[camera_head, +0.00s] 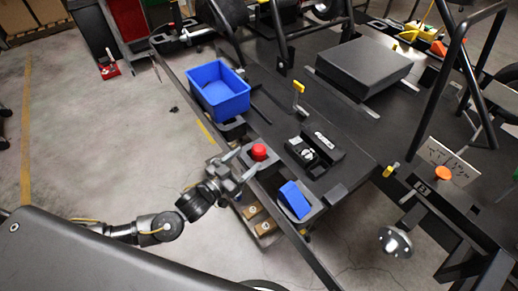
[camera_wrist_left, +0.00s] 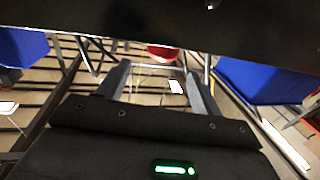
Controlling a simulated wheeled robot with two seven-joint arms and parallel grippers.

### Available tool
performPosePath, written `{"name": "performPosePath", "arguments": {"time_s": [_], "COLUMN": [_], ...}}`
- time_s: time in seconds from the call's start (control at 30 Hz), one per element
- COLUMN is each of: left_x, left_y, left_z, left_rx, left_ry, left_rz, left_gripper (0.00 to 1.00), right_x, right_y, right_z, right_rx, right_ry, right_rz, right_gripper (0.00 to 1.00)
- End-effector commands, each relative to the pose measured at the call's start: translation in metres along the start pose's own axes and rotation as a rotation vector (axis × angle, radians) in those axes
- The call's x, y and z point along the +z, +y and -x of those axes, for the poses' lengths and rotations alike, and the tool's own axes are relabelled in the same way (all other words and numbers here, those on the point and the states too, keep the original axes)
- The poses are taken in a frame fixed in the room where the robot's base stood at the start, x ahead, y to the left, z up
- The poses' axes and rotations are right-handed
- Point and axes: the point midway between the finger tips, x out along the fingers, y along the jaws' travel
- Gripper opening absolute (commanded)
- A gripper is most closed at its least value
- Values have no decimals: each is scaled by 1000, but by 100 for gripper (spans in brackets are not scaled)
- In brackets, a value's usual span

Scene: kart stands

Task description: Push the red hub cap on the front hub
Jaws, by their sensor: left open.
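The red hub cap (camera_head: 259,152) sits upright in a dark holder at the near edge of the kart's black deck. It also shows as a red patch (camera_wrist_left: 163,52) ahead of the fingers in the left wrist view, partly hidden by a dark band. My left gripper (camera_head: 243,163) is open and empty, just left of the cap, with its fingers pointing toward it and apart from it. The front hub (camera_head: 395,241) is a bare grey metal flange with studs at the lower right. My right gripper is not in view.
A blue bin (camera_head: 219,90) and a blue block in a tray (camera_head: 295,200) flank the cap. A black box (camera_head: 364,67), black frame tubes and an orange knob (camera_head: 443,174) stand farther right. Cardboard boxes lie below the deck edge. The floor at left is mostly clear.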

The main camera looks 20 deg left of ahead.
Motion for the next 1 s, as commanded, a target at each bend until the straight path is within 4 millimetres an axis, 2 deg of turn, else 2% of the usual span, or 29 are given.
{"name": "performPosePath", "arguments": {"time_s": [0.1,0.37,0.57,0.7,1.0], "left_x": [-2,-2,-6,-2,0], "left_y": [0,-1,-1,-1,-1], "left_z": [-15,-23,-52,-67,-71], "left_rx": [-1,-1,0,0,-1], "left_ry": [2,0,2,-1,-1], "left_rz": [-1,-2,-3,-1,0], "left_gripper": [65,65,65,65,64], "right_x": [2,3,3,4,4], "right_y": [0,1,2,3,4], "right_z": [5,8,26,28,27], "right_rx": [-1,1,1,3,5], "right_ry": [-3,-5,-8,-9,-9], "right_rz": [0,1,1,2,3], "right_gripper": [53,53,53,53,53]}}
